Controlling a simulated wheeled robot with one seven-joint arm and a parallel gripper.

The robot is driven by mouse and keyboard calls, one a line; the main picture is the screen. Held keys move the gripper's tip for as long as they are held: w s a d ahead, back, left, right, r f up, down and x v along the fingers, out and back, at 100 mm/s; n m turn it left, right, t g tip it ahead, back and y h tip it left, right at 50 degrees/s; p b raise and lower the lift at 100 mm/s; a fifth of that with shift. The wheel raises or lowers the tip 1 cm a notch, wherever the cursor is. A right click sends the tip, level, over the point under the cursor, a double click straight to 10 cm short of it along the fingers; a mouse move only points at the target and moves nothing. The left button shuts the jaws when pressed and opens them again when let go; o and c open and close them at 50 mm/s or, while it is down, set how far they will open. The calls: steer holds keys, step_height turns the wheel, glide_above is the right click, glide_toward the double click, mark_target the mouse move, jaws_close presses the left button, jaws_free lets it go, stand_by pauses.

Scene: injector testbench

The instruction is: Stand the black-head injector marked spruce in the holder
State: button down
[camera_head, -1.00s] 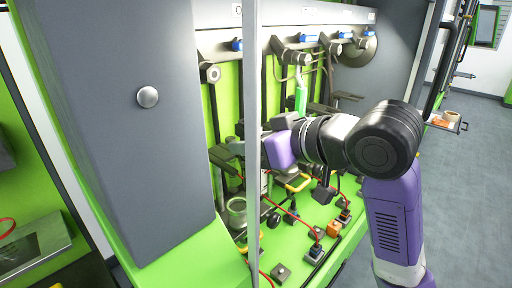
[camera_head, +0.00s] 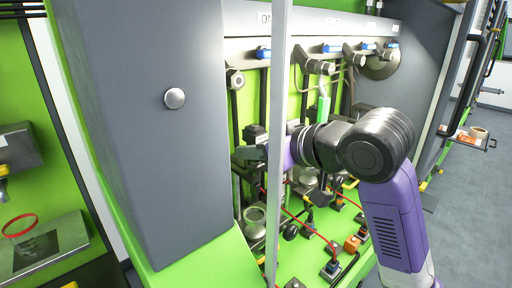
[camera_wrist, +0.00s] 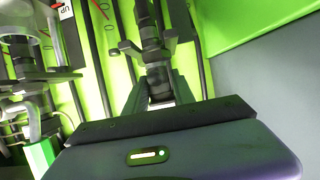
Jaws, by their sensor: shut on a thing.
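My gripper (camera_wrist: 160,98) is shut on a dark, black-and-grey cylindrical injector (camera_wrist: 151,48), which stands between its two fingers in the wrist view. No spruce mark can be read on it. In the head view, my gripper (camera_head: 250,153) reaches left behind a thin grey post, and a black block-like head (camera_head: 255,133) shows just above the fingers. The lower end of the held injector is hidden by the gripper. I cannot tell for sure which fixture is the holder.
A grey post (camera_head: 277,130) and a large grey cabinet (camera_head: 140,120) stand close on the left. Pipes with blue valves (camera_head: 333,48) and a green part (camera_head: 323,105) are at the back. The green bench (camera_head: 305,262) carries cables, connectors and a glass-like cup (camera_head: 255,220).

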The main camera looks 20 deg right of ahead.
stand_by(0.8)
steer(key=c, duration=1)
jaws_free()
steer(key=shift+o, duration=0.2)
steer(key=shift+f, duration=0.1)
